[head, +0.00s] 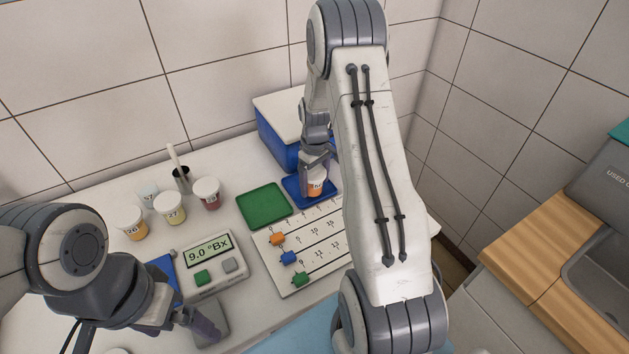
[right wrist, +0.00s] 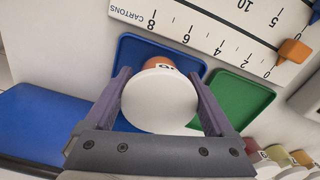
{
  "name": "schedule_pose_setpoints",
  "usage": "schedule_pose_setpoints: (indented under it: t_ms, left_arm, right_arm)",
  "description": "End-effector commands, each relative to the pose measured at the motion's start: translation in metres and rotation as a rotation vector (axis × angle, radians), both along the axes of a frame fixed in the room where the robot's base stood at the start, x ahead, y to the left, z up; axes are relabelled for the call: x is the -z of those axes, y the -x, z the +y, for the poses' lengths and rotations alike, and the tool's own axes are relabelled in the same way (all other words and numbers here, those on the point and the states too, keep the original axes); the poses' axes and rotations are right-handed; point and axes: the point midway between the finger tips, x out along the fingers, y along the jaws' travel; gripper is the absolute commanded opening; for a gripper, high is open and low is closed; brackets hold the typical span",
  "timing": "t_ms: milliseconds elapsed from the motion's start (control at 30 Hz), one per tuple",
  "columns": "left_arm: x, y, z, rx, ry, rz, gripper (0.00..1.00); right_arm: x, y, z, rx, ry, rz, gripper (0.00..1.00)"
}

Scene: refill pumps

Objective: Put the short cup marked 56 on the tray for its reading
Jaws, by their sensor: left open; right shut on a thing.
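My right gripper (head: 316,170) is shut on a short cup (head: 315,187) with a white lid and orange contents. Its label is partly hidden, so I cannot read the full number. The cup is at the small blue tray (head: 294,187); I cannot tell whether it touches the tray. In the right wrist view the lid (right wrist: 160,100) sits between the fingers of my right gripper (right wrist: 160,92), with the blue tray (right wrist: 130,52) behind. A green tray (head: 264,206) lies empty beside it. My left gripper (head: 205,325) is open near the meter.
A meter (head: 215,265) reads 9.0 °Bx. A slider board (head: 292,262) has orange, blue and green knobs. Lidded cups (head: 170,208) (head: 207,193) (head: 132,222) stand at the left, by a dark pot (head: 182,181). A blue box (head: 272,130) with a white top stands behind the trays.

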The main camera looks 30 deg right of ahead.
Motion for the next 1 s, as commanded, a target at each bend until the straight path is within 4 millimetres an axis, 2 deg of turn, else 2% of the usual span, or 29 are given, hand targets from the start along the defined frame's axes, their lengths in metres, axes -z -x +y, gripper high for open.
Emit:
schedule_pose_setpoints:
  t_ms: [100, 467, 500, 867, 1000]
  left_arm:
    - [-0.004, 0.000, 0.000, 0.000, 0.000, 0.000, 1.00]
    - [0.000, 0.000, 0.000, 0.000, 0.000, 0.000, 1.00]
    - [-0.001, 0.000, 0.000, 0.000, 0.000, 0.000, 1.00]
    - [-0.002, 0.000, 0.000, 0.000, 0.000, 0.000, 1.00]
    - [0.005, 0.000, 0.000, 0.000, 0.000, 0.000, 1.00]
  right_arm:
    - [0.009, 0.000, 0.000, 0.000, 0.000, 0.000, 0.29]
    - [0.014, 0.000, 0.000, 0.000, 0.001, -0.001, 0.29]
    - [0.013, 0.000, 0.000, 0.000, 0.001, -0.001, 1.00]
    - [0.006, -0.001, -0.001, 0.000, 0.001, -0.003, 1.00]
    - [-0.016, -0.001, -0.001, 0.000, 0.003, -0.007, 1.00]
